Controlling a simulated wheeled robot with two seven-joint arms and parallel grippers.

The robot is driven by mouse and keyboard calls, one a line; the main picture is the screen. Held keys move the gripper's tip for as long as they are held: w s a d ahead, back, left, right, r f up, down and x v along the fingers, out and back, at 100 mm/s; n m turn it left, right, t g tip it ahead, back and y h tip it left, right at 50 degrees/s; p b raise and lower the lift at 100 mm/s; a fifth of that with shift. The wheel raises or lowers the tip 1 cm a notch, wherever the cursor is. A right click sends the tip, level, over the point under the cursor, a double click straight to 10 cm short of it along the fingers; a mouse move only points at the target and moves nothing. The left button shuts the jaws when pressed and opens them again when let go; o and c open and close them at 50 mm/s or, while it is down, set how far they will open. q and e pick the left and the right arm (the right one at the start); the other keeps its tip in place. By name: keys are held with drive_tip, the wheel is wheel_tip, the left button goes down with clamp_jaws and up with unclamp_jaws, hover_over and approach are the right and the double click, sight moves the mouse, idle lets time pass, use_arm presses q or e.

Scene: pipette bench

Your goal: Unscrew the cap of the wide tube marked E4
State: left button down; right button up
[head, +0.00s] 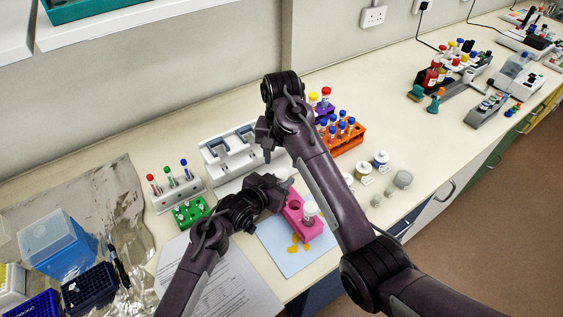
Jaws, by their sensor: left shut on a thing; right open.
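A pink rack (294,217) stands on a light blue mat (274,250) at the front of the bench. A wide tube with a white cap (310,208) stands in its right part, and an open hole shows to the left. The marking E4 is too small to read anywhere. My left gripper (283,186) is just above the back left of the rack, shut on a pale thing (284,174) that it mostly hides; I cannot tell whether this is a wide tube. My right gripper (266,147) is open and empty, pointing down in front of the white device.
A white device (221,157) stands behind. An orange rack (349,143) of blue-capped tubes is behind my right arm. Several jars (380,160) stand to its right. A white rack (178,194) and green rack (187,213) are on the left. Yellow spots (294,244) lie on the mat.

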use_arm(q)
drive_tip(key=c, duration=1.1)
unclamp_jaws()
